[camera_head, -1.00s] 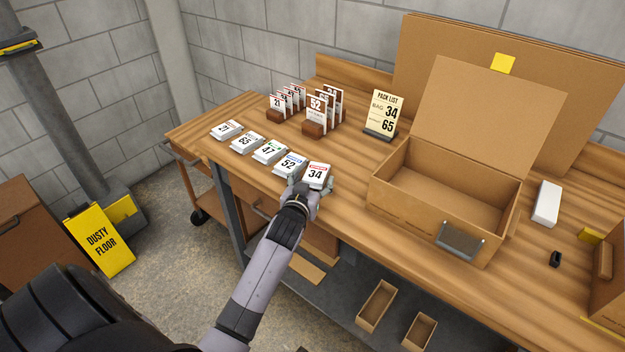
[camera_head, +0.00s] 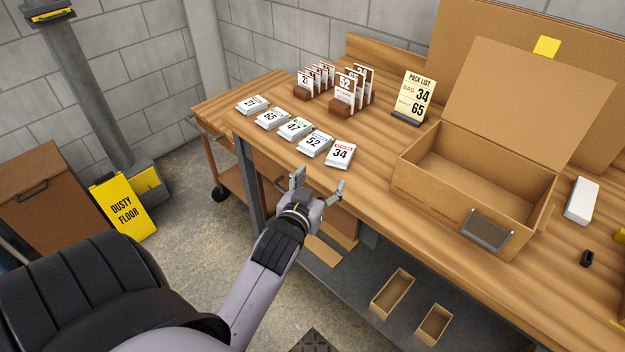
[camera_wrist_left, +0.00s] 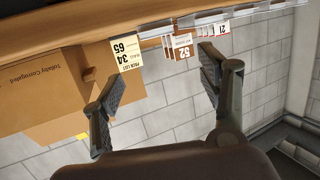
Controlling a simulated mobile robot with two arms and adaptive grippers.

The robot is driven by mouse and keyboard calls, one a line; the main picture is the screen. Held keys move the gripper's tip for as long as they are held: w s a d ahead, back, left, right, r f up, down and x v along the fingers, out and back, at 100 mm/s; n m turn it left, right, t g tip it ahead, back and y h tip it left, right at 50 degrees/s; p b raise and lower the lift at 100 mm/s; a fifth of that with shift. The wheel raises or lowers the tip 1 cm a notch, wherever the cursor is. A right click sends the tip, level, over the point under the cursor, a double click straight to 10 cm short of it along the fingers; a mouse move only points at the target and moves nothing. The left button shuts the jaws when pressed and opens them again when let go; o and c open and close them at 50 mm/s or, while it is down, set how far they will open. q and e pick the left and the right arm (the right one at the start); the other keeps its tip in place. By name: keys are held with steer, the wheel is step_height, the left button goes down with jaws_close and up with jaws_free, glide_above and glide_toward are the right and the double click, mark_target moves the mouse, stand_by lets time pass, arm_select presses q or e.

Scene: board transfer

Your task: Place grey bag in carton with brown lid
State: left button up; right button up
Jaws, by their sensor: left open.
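A row of several white bags with number labels lies along the near left edge of the bench. The bag marked 34 (camera_head: 340,153) is at the right end of the row, beside the bag marked 52 (camera_head: 315,143). The brown carton (camera_head: 468,181) stands to the right with its lid (camera_head: 530,98) raised and looks empty. A pack list (camera_head: 415,97) behind reads bag 34 and 65. My left gripper (camera_head: 318,184) is open and empty in front of the bench edge, just short of bag 34 and apart from it. My right gripper is not in view.
Card holders (camera_head: 346,94) with numbered cards stand behind the bags. A white box (camera_head: 581,200) and a small black item (camera_head: 587,258) lie right of the carton. Two open trays (camera_head: 392,293) sit on the lower shelf. A yellow floor sign (camera_head: 123,207) stands at left.

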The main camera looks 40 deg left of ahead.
arm_select(q)
steer(key=shift+v, duration=2.3)
